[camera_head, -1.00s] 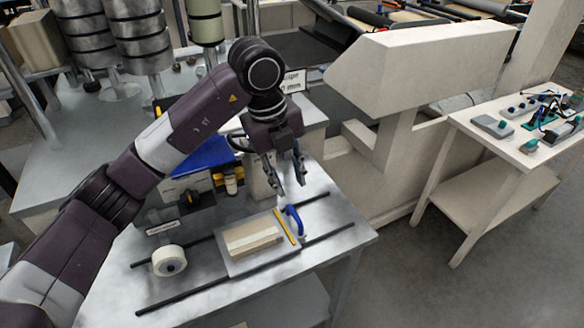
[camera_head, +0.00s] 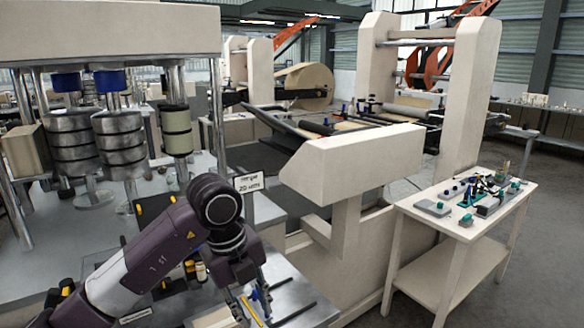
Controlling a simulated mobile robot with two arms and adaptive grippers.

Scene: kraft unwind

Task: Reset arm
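My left arm comes in from the lower left. Its dark purple wrist hangs over the metal worktable (camera_head: 300,292) at the bottom centre. The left gripper (camera_head: 262,284) points down at the table, apparently above or beside a blue-handled tool (camera_head: 256,296). The fingers are small and overlap the tool and table, so their opening is unclear. A yellow stick (camera_head: 251,311) lies beside the tool. A tan block (camera_head: 215,319) is partly cut off by the bottom edge. My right gripper is not in view.
A beige machine arm (camera_head: 350,165) juts out just right of my arm. Stacked metal rollers (camera_head: 120,145) and a green roll (camera_head: 177,130) stand behind on the left. A side table (camera_head: 465,230) with small devices stands at right. Open floor lies beyond it.

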